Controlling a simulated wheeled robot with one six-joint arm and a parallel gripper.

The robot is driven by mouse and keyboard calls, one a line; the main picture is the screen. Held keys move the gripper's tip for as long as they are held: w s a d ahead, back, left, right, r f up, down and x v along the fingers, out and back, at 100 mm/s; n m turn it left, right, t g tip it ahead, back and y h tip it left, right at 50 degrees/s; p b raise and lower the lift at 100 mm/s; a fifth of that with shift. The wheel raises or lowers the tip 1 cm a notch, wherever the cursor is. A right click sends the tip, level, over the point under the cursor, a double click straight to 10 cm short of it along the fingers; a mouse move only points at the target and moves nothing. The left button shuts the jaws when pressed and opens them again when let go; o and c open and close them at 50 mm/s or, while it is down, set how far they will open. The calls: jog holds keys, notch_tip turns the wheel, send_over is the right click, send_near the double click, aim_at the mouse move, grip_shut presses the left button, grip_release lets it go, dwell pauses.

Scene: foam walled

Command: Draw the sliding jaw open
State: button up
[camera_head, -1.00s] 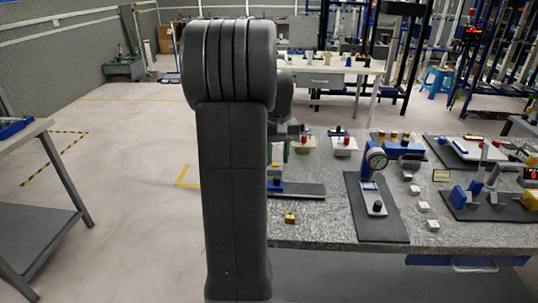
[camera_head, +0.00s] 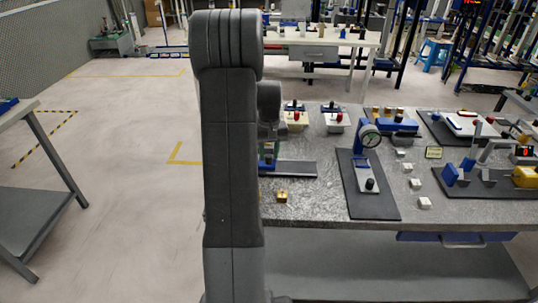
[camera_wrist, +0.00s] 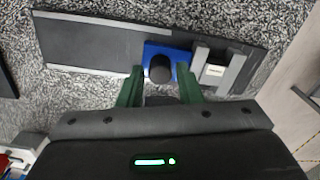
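The sliding jaw is a blue block (camera_wrist: 152,50) with a round black knob (camera_wrist: 160,69) on top, seen in the wrist view. My gripper (camera_wrist: 160,73) has two green fingers spread apart, one on each side of the knob, with visible gaps. Whether the fingertips are level with the knob I cannot tell. In the head view the plate (camera_head: 292,169) lies at the bench's left end, and my arm hides part of the fixture.
A blue drawer (camera_head: 455,238) hangs under the front edge. Open floor lies to the left.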

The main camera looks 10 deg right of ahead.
jog(key=shift+f, duration=0.6)
grip_shut()
jog(key=shift+s+d, duration=0.3)
jog(key=shift+d, duration=0.6)
jog(key=shift+s+d, duration=0.25)
jog(key=shift+d, duration=0.65)
grip_release()
